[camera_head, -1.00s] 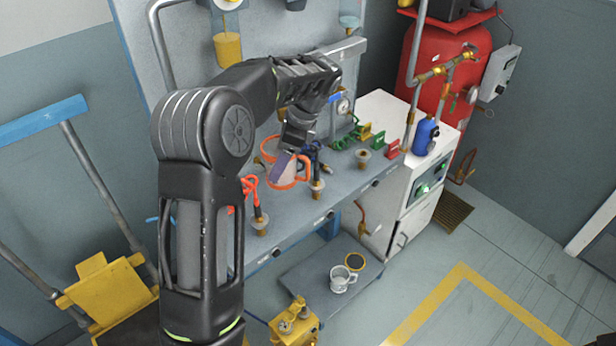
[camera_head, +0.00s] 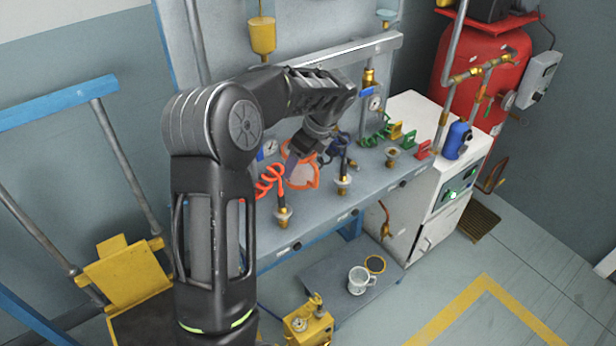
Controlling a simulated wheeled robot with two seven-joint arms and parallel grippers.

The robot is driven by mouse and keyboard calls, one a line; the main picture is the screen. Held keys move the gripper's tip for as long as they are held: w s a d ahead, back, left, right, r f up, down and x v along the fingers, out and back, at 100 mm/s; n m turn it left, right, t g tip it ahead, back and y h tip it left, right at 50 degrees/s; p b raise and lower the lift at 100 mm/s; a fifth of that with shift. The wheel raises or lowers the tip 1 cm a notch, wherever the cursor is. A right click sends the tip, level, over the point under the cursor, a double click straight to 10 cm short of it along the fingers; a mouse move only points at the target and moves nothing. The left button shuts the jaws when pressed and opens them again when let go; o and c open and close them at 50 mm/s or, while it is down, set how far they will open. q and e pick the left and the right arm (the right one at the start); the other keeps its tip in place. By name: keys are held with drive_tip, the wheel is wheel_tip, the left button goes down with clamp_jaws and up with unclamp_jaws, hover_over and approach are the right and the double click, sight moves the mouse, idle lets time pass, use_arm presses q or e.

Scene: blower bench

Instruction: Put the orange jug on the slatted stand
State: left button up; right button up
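My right gripper is not in view. A brown slatted piece (camera_head: 479,222) lies low beside the white cabinet; I cannot tell whether it is the slatted stand.
The blue-grey bench (camera_head: 325,222) carries a red coiled hose (camera_head: 268,184), brass fittings and coloured blocks. A blue bottle (camera_head: 457,139) stands on the white cabinet (camera_head: 425,215). A white mug (camera_head: 359,281) sits on a low platform. A red tank (camera_head: 490,75) stands behind.

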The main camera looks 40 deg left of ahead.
sight(313, 154)
use_arm(q)
drive_tip(key=shift+f, duration=1.25)
drive_tip(key=shift+f, duration=0.1)
drive_tip(key=shift+f, duration=1.75)
drive_tip(key=shift+f, duration=0.15)
drive_tip(key=o, duration=1.5)
drive_tip(key=shift+c, duration=0.2)
drive_tip(key=v, duration=1.2)
